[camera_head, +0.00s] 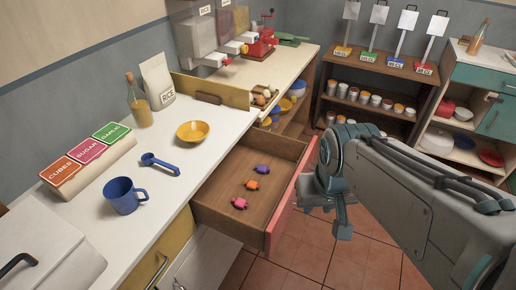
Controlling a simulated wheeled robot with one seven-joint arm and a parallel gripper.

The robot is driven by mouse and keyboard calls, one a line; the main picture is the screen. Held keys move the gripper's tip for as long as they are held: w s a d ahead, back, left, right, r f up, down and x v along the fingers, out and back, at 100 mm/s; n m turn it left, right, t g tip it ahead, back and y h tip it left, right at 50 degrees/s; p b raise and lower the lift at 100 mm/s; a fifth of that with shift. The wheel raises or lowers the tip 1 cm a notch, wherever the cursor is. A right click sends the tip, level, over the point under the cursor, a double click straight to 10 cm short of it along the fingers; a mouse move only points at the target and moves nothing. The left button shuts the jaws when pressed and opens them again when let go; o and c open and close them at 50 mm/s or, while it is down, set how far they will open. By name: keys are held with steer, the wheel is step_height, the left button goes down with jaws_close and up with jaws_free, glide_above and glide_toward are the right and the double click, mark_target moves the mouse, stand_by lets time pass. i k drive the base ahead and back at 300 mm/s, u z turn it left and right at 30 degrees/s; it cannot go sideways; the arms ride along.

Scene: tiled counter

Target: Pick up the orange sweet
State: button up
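The orange sweet (252,185) lies on the floor of an open wooden drawer (228,188). It is the middle one of three wrapped sweets in a row. A purple sweet (263,169) lies behind it and a pink sweet (240,203) lies in front of it. My gripper (335,212) is just outside the drawer, to the right of its pink front (286,200). It points down, apart from the sweets. Its fingertips are too small and partly covered to show whether it is open, or whether it touches the drawer front.
The white counter holds a blue mug (122,196), a blue scoop (160,163), a yellow bowl (192,131), a bottle (138,104) and a rice bag (157,82). Shelves (370,100) with several jars stand behind my arm. The drawer is open above.

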mark_target(252, 185)
steer(key=z, duration=1.65)
steer(key=i, duration=1.65)
steer(key=u, duration=3.65)
steer(key=i, duration=0.5)
